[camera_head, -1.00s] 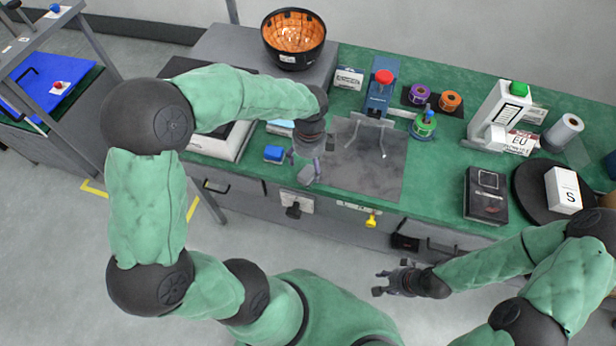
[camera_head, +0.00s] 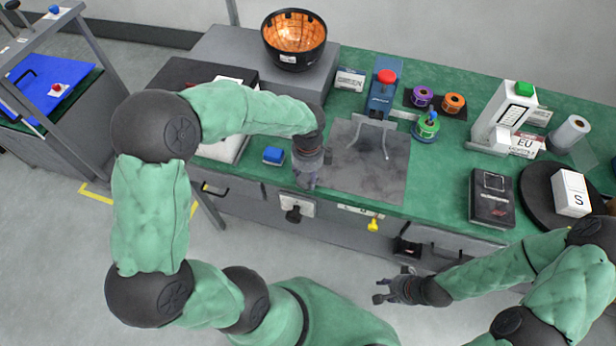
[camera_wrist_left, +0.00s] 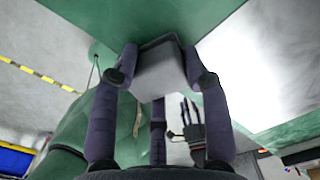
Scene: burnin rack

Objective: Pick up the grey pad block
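The grey pad block (camera_wrist_left: 160,74) shows in the left wrist view as a plain grey block between my left gripper's fingertips. Both fingers touch its sides, so my left gripper (camera_wrist_left: 161,66) looks shut on it. In the head view my left gripper (camera_head: 306,182) points down at the front edge of the green-topped bench, left of the grey mat. There the hand hides the block. My right gripper (camera_head: 379,291) is open and empty, low in front of the bench.
A black box (camera_head: 491,197) and a turntable (camera_head: 538,196) stand further right.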

